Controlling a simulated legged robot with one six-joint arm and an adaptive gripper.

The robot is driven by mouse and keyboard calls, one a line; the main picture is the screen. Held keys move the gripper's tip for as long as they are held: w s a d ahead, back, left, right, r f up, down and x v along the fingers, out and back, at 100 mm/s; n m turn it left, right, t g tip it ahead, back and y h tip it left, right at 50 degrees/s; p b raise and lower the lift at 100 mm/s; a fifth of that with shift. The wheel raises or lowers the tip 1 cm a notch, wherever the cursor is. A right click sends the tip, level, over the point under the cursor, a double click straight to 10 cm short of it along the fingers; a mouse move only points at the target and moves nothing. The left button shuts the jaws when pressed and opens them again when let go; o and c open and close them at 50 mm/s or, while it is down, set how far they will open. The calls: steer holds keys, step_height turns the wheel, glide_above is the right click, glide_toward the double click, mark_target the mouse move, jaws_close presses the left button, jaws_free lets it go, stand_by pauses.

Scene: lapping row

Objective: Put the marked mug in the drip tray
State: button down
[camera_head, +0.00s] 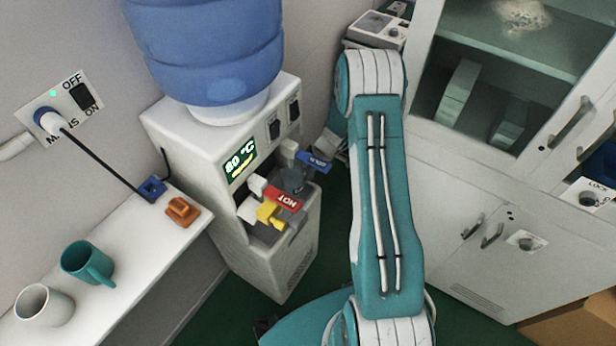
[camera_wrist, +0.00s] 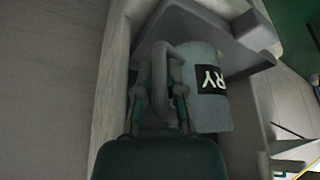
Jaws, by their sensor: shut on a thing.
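The marked mug (camera_wrist: 207,100) is grey with a black label, on which the white letters "RY" show in the wrist view. My gripper (camera_wrist: 161,92) is shut on its handle, with one finger on each side. In the head view the mug (camera_head: 291,179) is a dark grey shape among the dispenser taps, partly hidden by the HOT and COLD levers. The drip tray (camera_head: 266,234) is a dark area low in the dispenser front, mostly covered by the taps. I cannot tell whether the mug touches it.
The water dispenser (camera_head: 170,125) carries a blue bottle and reads 80 °C. A red HOT lever (camera_head: 282,198), a blue COLD lever (camera_head: 315,161) and a yellow part (camera_head: 268,213) stick out in front. A teal mug (camera_head: 88,262) and pale mug (camera_head: 44,304) stand on the left shelf.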

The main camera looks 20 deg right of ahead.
mark_target(308, 184)
step_height(308, 184, down, 3)
steer(key=shift+w+r, duration=0.1)
steer(key=shift+a+f, duration=0.2)
steer(key=shift+f, duration=0.15)
steer(key=shift+a, duration=0.3)
steer(key=c, duration=0.7)
jaws_free()
steer(key=shift+d, duration=0.3)
steer(key=shift+r, duration=0.35)
steer(key=v, duration=1.1)
steer(key=shift+d+r, duration=0.1)
steer(key=shift+r, duration=0.1)
